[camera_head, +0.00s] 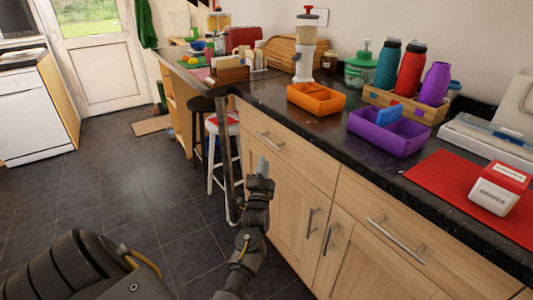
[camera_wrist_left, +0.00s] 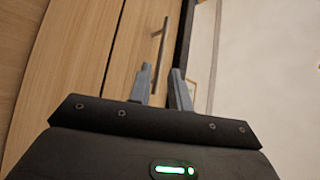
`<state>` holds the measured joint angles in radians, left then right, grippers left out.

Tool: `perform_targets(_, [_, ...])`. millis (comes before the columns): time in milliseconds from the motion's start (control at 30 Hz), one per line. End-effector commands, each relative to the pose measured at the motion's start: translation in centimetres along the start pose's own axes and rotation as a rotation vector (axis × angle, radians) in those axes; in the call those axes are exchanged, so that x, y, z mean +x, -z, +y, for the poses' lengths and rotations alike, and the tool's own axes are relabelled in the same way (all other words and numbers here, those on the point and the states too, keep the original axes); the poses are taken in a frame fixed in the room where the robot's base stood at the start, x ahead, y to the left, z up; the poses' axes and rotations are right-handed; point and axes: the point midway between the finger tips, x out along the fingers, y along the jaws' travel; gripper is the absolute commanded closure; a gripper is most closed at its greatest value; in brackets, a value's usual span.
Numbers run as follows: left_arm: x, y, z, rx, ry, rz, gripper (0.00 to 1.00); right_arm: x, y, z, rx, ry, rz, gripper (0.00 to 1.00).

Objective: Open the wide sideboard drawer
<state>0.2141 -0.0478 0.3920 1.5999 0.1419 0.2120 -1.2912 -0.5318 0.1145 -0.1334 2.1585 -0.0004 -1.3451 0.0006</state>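The wooden sideboard has two top drawers, both flush with the front. The left drawer (camera_head: 300,158) has a bar handle (camera_head: 270,141). The right drawer (camera_head: 375,215), partly cut off by the picture edge, has a longer-looking bar handle (camera_head: 396,240). My left gripper (camera_head: 262,167) is in front of the sideboard, below and left of the left drawer's handle. In the left wrist view its two fingers (camera_wrist_left: 160,85) are apart with nothing between them. A bar handle (camera_wrist_left: 160,55) on a wooden front lies just beyond the fingertips, roughly in line with the gap. My right gripper is out of view.
A dark worktop (camera_head: 330,138) carries an orange tray (camera_head: 316,99), a purple tray (camera_head: 388,133), a bottle crate and a red mat (camera_head: 455,190). Cupboard doors with upright handles lie below the drawers. The tiled floor at left is clear.

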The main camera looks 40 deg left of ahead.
Motion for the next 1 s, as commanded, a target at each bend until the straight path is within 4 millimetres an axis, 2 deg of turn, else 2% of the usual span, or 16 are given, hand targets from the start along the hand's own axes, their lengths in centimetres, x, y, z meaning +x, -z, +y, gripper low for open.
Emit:
perform_targets(267, [1.1, 0.1, -0.5, 0.006, 0.013, -0.001, 0.80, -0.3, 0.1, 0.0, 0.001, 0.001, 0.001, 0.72])
perform_targets(700, [8.7, 0.0, -0.4, 0.005, 0.010, -0.002, 0.80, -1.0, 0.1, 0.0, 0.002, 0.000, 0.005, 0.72])
perform_targets(833, [10.1, -0.1, -0.4, 0.006, 0.009, -0.001, 0.80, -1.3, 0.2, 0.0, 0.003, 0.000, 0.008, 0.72])
perform_targets(1000, [10.9, 0.0, -0.4, 0.005, 0.009, -0.001, 0.80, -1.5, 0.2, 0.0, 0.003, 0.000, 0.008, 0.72])
